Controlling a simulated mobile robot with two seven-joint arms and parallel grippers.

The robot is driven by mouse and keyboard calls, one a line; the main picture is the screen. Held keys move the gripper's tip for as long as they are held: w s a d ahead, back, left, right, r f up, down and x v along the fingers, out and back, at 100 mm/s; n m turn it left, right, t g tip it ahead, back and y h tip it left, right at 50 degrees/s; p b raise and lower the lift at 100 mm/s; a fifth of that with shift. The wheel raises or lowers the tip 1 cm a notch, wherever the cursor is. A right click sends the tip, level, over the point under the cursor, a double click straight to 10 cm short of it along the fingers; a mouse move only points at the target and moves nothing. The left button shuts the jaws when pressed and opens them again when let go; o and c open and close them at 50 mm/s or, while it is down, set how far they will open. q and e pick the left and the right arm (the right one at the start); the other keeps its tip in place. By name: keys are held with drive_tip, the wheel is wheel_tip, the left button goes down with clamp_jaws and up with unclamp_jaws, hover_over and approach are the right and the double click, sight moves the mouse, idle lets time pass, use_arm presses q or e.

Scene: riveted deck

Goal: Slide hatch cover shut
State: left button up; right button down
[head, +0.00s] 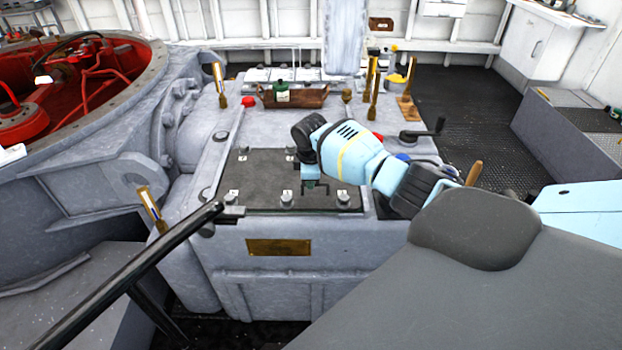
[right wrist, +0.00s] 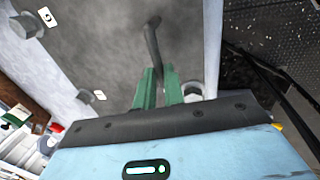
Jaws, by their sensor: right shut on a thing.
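The hatch cover (head: 262,172) is a dark, flat plate on top of a grey metal housing, with several bolts and small white tags along its edges. In the right wrist view the cover (right wrist: 100,45) fills the upper left. My right gripper (head: 314,188) reaches down to the cover's front right part. In the right wrist view its green fingers (right wrist: 157,85) are shut on a dark bent handle (right wrist: 152,42) that stands up from the plate. My left gripper is not in view.
A brown tray (head: 310,97) with a green bottle (head: 282,92) stands behind the cover. Brass-handled levers (head: 373,85) and a black crank (head: 425,132) stick up around it. A black handrail (head: 150,265) crosses the front left. A round red-lined opening (head: 70,85) lies left.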

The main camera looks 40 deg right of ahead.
drive_tip(key=shift+s+a+f, duration=0.1)
drive_tip(key=shift+s+f, duration=0.05)
drive_tip(key=shift+a+f, duration=0.1)
drive_tip(key=shift+f, duration=0.05)
drive_tip(key=c, duration=1.8)
unclamp_jaws()
drive_tip(key=shift+s, duration=0.1)
drive_tip(key=o, duration=0.3)
drive_tip(key=shift+r, duration=0.2)
drive_tip(key=shift+r, duration=0.1)
